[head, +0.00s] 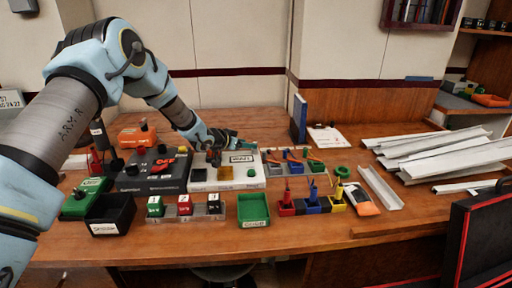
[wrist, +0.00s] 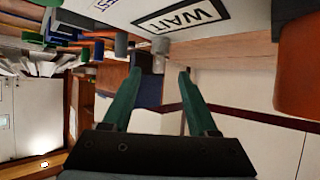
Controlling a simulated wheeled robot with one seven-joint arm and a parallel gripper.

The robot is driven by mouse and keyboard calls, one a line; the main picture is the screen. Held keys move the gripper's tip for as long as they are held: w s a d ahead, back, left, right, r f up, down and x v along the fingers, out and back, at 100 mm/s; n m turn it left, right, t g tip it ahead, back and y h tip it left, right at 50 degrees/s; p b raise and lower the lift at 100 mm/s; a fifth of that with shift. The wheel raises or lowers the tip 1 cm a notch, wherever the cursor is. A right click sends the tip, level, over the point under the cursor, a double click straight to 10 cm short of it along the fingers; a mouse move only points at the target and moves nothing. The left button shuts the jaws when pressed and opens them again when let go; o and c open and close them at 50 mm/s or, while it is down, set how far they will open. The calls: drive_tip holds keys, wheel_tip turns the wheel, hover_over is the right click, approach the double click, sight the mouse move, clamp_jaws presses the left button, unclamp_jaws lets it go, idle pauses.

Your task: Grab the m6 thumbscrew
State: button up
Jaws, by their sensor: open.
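A small grey cylindrical knob (wrist: 160,46), which looks like the m6 thumbscrew, sticks out from the edge of the white WAIT box (wrist: 200,18) in the wrist view. My gripper (wrist: 161,74) is open, its two green fingers spread with nothing between the tips. The knob lies just beyond the tips, roughly centred between them; the exact gap is hard to judge. In the head view my gripper (head: 232,142) is at the back edge of the white WAIT box (head: 238,183). The knob cannot be made out there.
A second grey cylinder (wrist: 121,45) is beside the knob. An orange box (head: 138,137) and a dark box (head: 140,180) stand left of the WAIT box. A green tray (head: 254,222) lies in front. A blue binder (head: 299,118) stands at the back right.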

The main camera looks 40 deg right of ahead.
sight(254, 142)
drive_tip(key=p+x, duration=0.1)
drive_tip(key=x, duration=0.1)
drive_tip(key=p+x, duration=0.1)
drive_tip(key=x, duration=0.2)
drive_tip(key=shift+d+r, duration=0.25)
drive_tip(key=shift+r, duration=0.15)
drive_tip(key=shift+d+f, duration=0.2)
clamp_jaws()
